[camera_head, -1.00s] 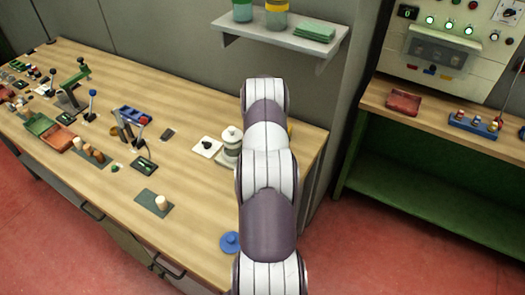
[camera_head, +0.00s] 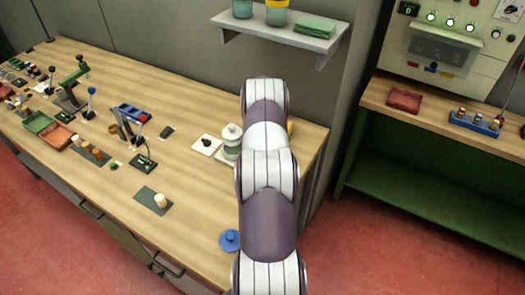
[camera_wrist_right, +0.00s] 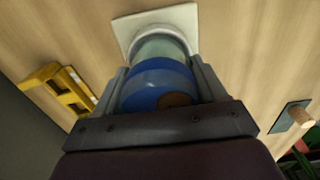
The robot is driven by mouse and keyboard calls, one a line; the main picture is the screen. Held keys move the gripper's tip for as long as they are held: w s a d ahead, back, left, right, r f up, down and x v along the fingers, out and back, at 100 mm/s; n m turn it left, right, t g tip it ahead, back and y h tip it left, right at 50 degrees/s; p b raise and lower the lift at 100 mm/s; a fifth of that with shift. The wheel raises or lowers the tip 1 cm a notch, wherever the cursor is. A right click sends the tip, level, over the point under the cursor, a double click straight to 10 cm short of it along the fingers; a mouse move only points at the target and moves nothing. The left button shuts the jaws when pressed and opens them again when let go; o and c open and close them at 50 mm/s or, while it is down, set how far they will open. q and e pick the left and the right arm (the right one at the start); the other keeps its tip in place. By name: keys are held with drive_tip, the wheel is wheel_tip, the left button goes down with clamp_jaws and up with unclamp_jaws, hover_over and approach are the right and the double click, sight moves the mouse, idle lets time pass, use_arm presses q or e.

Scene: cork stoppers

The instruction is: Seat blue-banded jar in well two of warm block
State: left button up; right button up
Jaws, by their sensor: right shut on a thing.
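In the right wrist view, my right gripper (camera_wrist_right: 160,90) is shut on a rounded blue thing (camera_wrist_right: 150,78) with a brown round patch, which I take for the blue-banded jar. Beyond it, a pale greenish part and a white round rim (camera_wrist_right: 160,36) show over a cream square plate (camera_wrist_right: 126,28). Whether the jar touches the plate is unclear. In the head view my right arm hides the gripper and jar. I cannot pick out the warm block or its well two for sure. My left gripper is in neither view.
A white lidded pot (camera_head: 231,142) stands close left of my arm, beside a white plate with a black knob (camera_head: 206,144). A blue disc (camera_head: 229,240) and a cork on a dark mat (camera_head: 160,200) lie nearer. A yellow bracket (camera_wrist_right: 62,88) stands beside the gripper.

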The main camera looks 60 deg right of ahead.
drive_tip(key=shift+f+b, duration=0.5)
drive_tip(key=shift+f, duration=0.15)
drive_tip(key=o, duration=1.4)
wheel_tip(320, 180, up, 6)
drive_tip(key=shift+r+b, duration=0.1)
drive_tip(key=shift+b, duration=1.05)
wheel_tip(320, 180, up, 7)
drive_tip(key=p, duration=0.4)
drive_tip(key=shift+f, duration=0.25)
